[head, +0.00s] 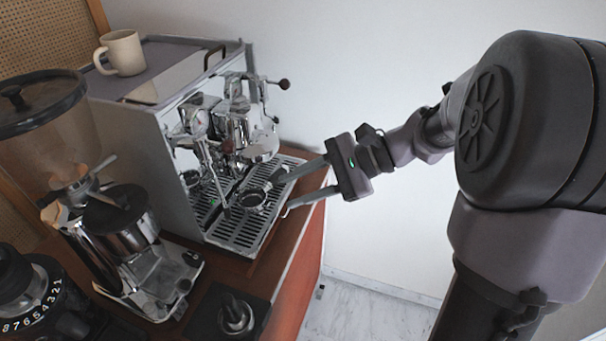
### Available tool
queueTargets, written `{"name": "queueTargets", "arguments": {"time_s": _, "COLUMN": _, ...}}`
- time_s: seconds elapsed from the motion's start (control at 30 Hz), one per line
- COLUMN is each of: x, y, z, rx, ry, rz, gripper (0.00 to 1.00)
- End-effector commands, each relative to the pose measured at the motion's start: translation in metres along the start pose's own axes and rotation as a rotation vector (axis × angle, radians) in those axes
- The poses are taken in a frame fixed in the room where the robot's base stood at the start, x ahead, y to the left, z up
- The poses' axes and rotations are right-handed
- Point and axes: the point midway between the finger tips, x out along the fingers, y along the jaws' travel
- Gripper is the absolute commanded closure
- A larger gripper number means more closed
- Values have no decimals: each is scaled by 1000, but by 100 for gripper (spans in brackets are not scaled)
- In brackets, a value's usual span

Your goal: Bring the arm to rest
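My gripper (306,184) is at the right side of the espresso machine (170,130), over the right edge of its drip tray. Its two fingers are spread apart and point left towards the machine. The upper finger reaches close to a portafilter (254,197) in front of the group head; I cannot tell whether they touch. I see nothing held between the fingers. My arm stretches in from the right of the view.
A beige mug (121,53) stands on the machine's top. A coffee grinder (125,235) stands at the left, and a tamper (236,315) sits at the counter's front. The wooden counter (304,245) ends right of the machine; the space beyond, by the white wall, is free.

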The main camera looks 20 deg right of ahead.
Motion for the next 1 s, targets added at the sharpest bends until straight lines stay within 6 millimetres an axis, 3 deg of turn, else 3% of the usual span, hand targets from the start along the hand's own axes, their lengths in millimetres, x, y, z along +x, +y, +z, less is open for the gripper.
{"name": "queueTargets", "arguments": {"time_s": 0.13, "x": -12, "y": 0, "z": 0, "rx": 1, "ry": 0, "rz": 0, "gripper": 65}}
{"name": "queueTargets", "arguments": {"time_s": 0.57, "x": -10, "y": 2, "z": 2, "rx": -8, "ry": 6, "rz": 10, "gripper": 65}}
{"name": "queueTargets", "arguments": {"time_s": 0.67, "x": 3, "y": 25, "z": 26, "rx": -118, "ry": 90, "rz": 122, "gripper": 65}}
{"name": "queueTargets", "arguments": {"time_s": 0.8, "x": 14, "y": 94, "z": 66, "rx": -479, "ry": 363, "rz": 373, "gripper": 65}}
{"name": "queueTargets", "arguments": {"time_s": 0.9, "x": 5, "y": 124, "z": 76, "rx": -749, "ry": 550, "rz": 459, "gripper": 65}}
{"name": "queueTargets", "arguments": {"time_s": 1.0, "x": -5, "y": 135, "z": 79, "rx": -950, "ry": 679, "rz": 476, "gripper": 65}}
